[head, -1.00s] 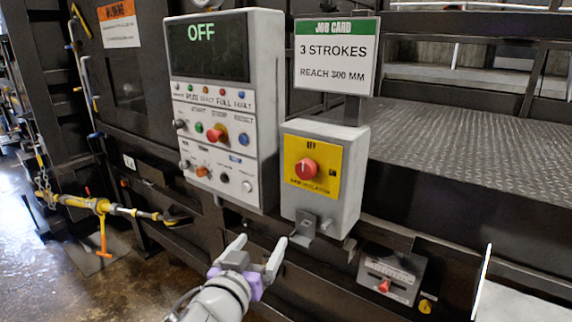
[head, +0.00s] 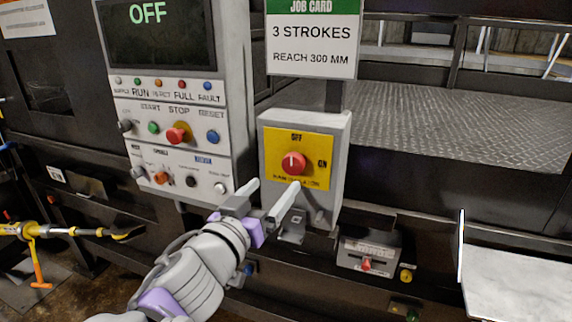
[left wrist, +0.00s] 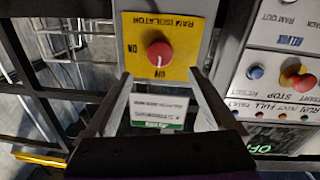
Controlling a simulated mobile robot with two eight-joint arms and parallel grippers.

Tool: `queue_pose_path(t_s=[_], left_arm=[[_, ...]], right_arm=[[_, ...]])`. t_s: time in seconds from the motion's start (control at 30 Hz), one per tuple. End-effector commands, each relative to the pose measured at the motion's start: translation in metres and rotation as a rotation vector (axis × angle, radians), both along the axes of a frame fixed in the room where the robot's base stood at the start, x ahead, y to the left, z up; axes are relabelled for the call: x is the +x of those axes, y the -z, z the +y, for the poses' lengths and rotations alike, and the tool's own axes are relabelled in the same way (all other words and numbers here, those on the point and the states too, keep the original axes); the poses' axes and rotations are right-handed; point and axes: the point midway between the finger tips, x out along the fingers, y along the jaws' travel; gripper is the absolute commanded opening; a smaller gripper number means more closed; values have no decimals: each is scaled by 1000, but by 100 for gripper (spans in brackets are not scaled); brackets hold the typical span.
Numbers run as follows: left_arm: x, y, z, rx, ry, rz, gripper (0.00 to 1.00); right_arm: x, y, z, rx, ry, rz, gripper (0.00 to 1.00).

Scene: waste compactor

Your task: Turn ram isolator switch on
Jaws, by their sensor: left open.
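The ram isolator switch is a red round knob (head: 294,163) on a yellow plate (head: 313,172) on a grey box. The plate has OFF at the top and ON at the right, and the knob's white mark points up at OFF. My left gripper (head: 275,186) is open and empty, just below and in front of the knob. In the left wrist view the picture is upside down: the knob (left wrist: 160,52) shows beyond and between the two fingertips (left wrist: 158,76), apart from them. My right gripper is not in view.
A control panel (head: 222,125) with buttons and a display reading OFF stands left of the switch box. A job card sign (head: 312,45) rises above the box. A small box with a red knob (head: 367,262) sits lower right. A metal bracket (head: 292,232) juts below the switch.

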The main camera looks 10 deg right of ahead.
Motion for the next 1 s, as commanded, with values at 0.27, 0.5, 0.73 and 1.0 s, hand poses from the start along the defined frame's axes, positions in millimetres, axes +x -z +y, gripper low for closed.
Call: queue_pose_path(t_s=[0.27,0.5,0.73,1.0], left_arm=[[42,-4,-32,-1,1,-2,89],[67,-3,-51,0,0,-2,89],[74,-1,-57,0,-1,0,89],[74,0,-56,0,-1,0,77]], right_arm=[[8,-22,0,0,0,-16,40],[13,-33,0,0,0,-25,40],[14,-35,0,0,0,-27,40],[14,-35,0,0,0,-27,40]])
